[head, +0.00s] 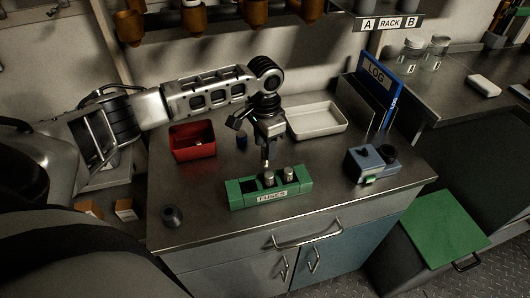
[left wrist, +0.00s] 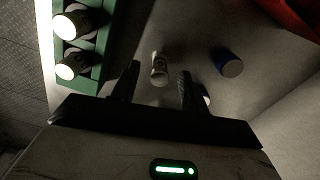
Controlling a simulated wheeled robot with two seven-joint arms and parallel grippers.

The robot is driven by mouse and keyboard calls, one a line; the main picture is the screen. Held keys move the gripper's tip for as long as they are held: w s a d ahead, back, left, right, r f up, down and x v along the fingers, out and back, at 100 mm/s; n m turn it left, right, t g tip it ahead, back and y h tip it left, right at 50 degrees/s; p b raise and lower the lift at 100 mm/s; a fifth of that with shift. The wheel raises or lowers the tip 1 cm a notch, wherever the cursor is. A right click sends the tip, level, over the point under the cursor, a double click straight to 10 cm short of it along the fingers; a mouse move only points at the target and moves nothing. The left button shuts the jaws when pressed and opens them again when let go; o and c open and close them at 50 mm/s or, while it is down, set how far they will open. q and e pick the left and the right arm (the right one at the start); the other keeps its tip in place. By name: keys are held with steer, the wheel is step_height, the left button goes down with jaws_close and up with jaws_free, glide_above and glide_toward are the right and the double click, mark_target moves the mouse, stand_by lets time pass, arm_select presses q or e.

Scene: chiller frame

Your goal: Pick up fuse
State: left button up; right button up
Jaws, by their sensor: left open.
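A pale fuse (left wrist: 159,69) is on the counter behind the fuse holder. In the left wrist view it lies between my two spread fingers, with no visible contact. My left gripper (head: 266,157) points down just behind the green fuse holder and is open; its fingers also show in the left wrist view (left wrist: 160,84). The green holder (head: 240,198), labelled FUSES, has two fuses standing in it, one near the middle (head: 269,179) and one to the right (head: 290,175). The loose fuse is mostly hidden by my gripper in the head view. My right gripper is not in view.
A red bin (head: 192,142) and a small dark blue cylinder (head: 241,140) stand left of my gripper. A white tray (head: 318,121) is behind right. A blue-grey device (head: 365,164) and a LOG binder (head: 378,80) stand right. A dark knob-like piece (head: 172,216) is front left.

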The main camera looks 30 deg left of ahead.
arm_select(q)
step_height(320, 180, down, 2)
steer(key=shift+f, duration=0.1)
jaws_close()
